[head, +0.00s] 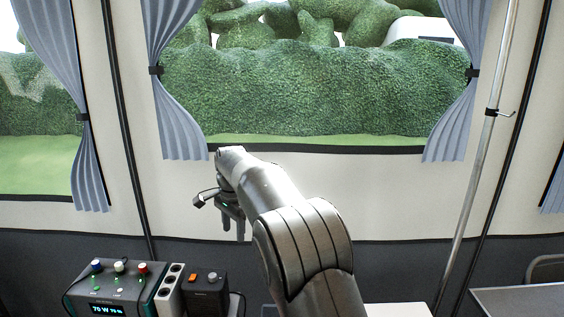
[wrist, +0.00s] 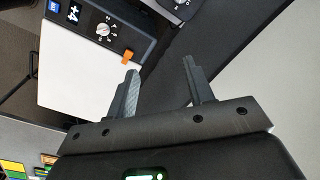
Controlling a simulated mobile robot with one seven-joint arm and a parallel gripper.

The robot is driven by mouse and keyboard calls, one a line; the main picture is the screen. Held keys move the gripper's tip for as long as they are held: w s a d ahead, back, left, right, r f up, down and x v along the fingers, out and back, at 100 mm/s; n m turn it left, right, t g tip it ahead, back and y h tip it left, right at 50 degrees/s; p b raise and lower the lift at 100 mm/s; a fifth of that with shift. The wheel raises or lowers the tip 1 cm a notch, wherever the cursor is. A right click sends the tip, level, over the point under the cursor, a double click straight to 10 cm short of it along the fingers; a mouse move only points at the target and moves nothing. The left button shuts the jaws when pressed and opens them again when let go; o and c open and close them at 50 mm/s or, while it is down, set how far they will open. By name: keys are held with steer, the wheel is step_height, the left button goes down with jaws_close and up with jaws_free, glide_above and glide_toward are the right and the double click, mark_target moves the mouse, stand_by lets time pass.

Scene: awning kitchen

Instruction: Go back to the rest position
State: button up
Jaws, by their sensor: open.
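My gripper (head: 233,222) hangs at the end of my raised arm in the head view, with its fingers pointing down. It is in front of the pale wall below the window, above and to the right of the control boxes. In the wrist view my gripper (wrist: 160,80) shows two dark fingers apart with nothing between them. A white surface (wrist: 75,75) and a dark strip lie beyond the fingers.
A teal-edged control box (head: 115,288) with knobs and a display stands at the lower left, beside a power strip (head: 170,290) and a dark box with an orange switch (head: 205,290). A metal pole (head: 480,170) and a table (head: 520,300) are at the right.

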steer(key=s+d+r+n+t, duration=0.1)
steer(key=s+d+r+n, duration=0.1)
steer(key=s+d+r, duration=0.6)
steer(key=s+d+r+n+t, duration=0.1)
steer(key=s+d+r+n, duration=0.15)
steer(key=s+d, duration=0.65)
steer(key=s+d+f+n+t, duration=0.1)
steer(key=s+d+f+n, duration=0.1)
steer(key=s+d, duration=0.4)
steer(key=s+d+f+n+t, duration=0.2)
steer(key=s+d+f, duration=0.2)
steer(key=s, duration=1)
steer(key=d, duration=0.3)
steer(key=shift+s+f+h, duration=0.15)
steer(key=shift+f+h, duration=0.15)
steer(key=shift+f, duration=0.05)
